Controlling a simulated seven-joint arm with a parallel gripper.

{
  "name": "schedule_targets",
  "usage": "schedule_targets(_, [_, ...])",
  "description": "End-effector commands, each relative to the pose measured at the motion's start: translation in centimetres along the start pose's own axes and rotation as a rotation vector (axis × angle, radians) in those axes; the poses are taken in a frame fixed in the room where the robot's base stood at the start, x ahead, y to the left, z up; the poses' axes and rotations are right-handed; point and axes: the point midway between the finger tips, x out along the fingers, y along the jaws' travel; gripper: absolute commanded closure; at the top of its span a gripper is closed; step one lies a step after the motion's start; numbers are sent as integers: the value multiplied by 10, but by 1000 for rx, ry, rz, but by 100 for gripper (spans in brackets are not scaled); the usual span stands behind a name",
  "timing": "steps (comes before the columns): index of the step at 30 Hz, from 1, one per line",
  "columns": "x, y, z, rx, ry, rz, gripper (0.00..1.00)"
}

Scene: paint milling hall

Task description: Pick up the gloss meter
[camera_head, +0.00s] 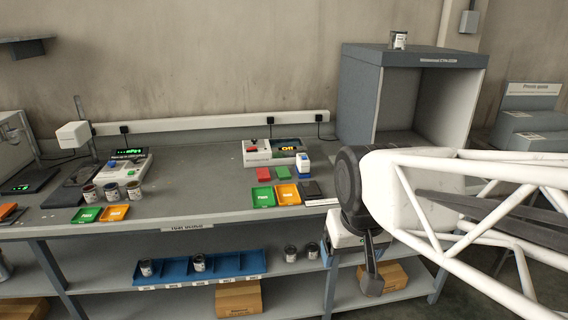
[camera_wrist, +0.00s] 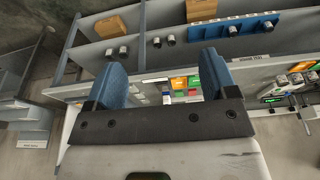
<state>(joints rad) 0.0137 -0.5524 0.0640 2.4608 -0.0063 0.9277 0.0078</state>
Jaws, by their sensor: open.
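No label for the gloss meter is readable. A small white and blue boxy device (camera_head: 303,163) on the bench may be it; it stands behind the orange tray and right of the red block. My gripper (camera_head: 370,268) hangs in front of the bench's front edge, to the right of that device and apart from it. In the wrist view my gripper (camera_wrist: 162,78) shows two blue fingers spread wide, with nothing held between them. Small coloured trays show beyond and between the fingers; the device is too small there to make out surely.
Green (camera_head: 263,197) and orange (camera_head: 287,194) trays and a dark pad (camera_head: 310,190) lie near the bench edge. A control box (camera_head: 257,152) stands behind. A grey booth (camera_head: 410,90) rises at right. Paint cans (camera_head: 111,191) stand at left. The bench middle (camera_head: 200,185) is clear.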

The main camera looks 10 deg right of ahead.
Motion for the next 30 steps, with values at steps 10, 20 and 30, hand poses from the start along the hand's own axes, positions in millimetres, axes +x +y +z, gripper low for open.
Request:
schedule_targets(10, [-8,3,-92,-3,16,-3,21])
schedule_targets(20, [-5,8,-178,-3,33,-6,21])
schedule_targets(30, [10,14,-267,-7,49,-9,21])
